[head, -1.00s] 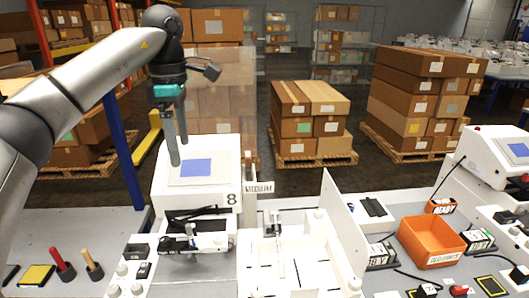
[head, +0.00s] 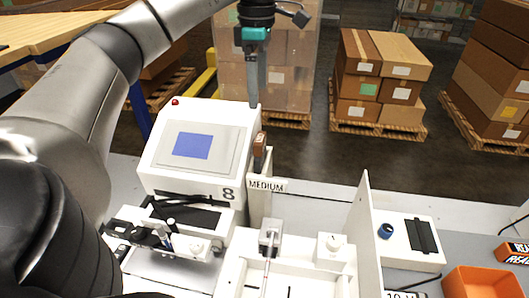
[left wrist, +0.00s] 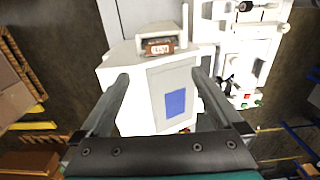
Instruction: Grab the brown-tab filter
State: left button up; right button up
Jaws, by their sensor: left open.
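The brown-tab filter (head: 259,144) stands upright at the top of a white holder, just right of the white console with the blue screen. In the left wrist view its brown tab (left wrist: 158,47) carries a pale label and lies ahead, between the lines of the two fingers. My left gripper (head: 253,101) is open, pointing down, above the filter in the head view and apart from it. In the left wrist view the empty jaws (left wrist: 161,76) spread wide over the console. The filter's lower part is hidden. My right gripper is out of view.
The white console (head: 164,137) with its blue screen stands left of the filter. A sign reading MEDIUM (head: 267,185) is below it. A tall white panel (head: 366,235) rises to the right. An orange bin (head: 484,284) sits at the lower right.

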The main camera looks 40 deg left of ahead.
pick_arm(q)
send_over(260, 138)
notch_tip(260, 138, down, 6)
jog(key=shift+a+f, duration=0.1)
jog(key=shift+a, duration=0.05)
jog(key=shift+f+p, duration=0.3)
jog(key=shift+f, duration=0.1)
jog(key=shift+f+p, duration=0.5)
jog(key=shift+f, duration=1.9)
grip_shut()
